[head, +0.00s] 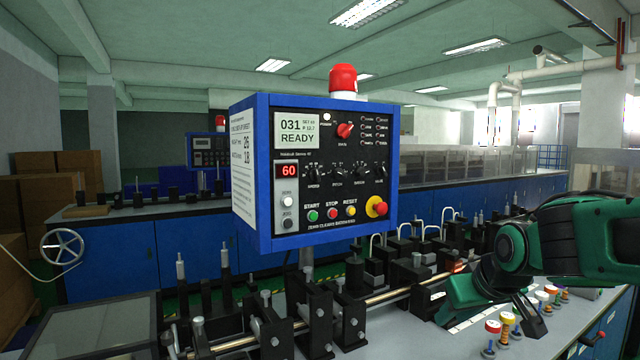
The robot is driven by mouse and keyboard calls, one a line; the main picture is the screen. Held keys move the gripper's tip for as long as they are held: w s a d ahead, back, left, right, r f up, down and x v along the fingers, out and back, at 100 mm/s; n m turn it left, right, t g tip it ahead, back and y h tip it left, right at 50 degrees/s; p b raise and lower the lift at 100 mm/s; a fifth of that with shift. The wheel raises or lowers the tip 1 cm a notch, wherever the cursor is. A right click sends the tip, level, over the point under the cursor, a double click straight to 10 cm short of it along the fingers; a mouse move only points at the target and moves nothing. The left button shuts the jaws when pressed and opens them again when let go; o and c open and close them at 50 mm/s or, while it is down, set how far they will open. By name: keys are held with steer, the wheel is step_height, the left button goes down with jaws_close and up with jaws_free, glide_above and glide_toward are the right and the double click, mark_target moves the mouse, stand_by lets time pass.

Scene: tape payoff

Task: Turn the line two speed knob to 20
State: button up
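A blue-framed control box (318,168) stands upright in the middle of the head view. Its black face carries a row of small black knobs (337,173), a red knob (345,130) above them and a red display (289,170) reading 60. The labels under the black knobs are too small to read surely, so I cannot tell which is the line two speed knob or where it points. My green and black arm (583,238) reaches in from the right, low and apart from the box.
A pale screen (297,130) reads 031 READY. A yellow-ringed red button (376,207) sits at the panel's lower right. A second blue box (207,150) stands behind. Bench fixtures (320,315) and a metal rod (388,296) lie below the panel; space before its face looks clear.

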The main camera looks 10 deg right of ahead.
steer(key=w+a+r+n+t+y, duration=0.2)
steer(key=w+a+r+n+t, duration=0.15)
steer(key=w+a+r, duration=0.5)
steer(key=n+t+y, duration=0.4)
steer(key=t+y, duration=0.1)
steer(key=t, duration=0.1)
glide_toward(318, 178)
steer(key=shift+m+h, duration=0.25)
steer(key=shift+h, duration=0.05)
steer(key=x, duration=0.8)
steer(key=shift+w+a+r, duration=0.1)
jaws_close()
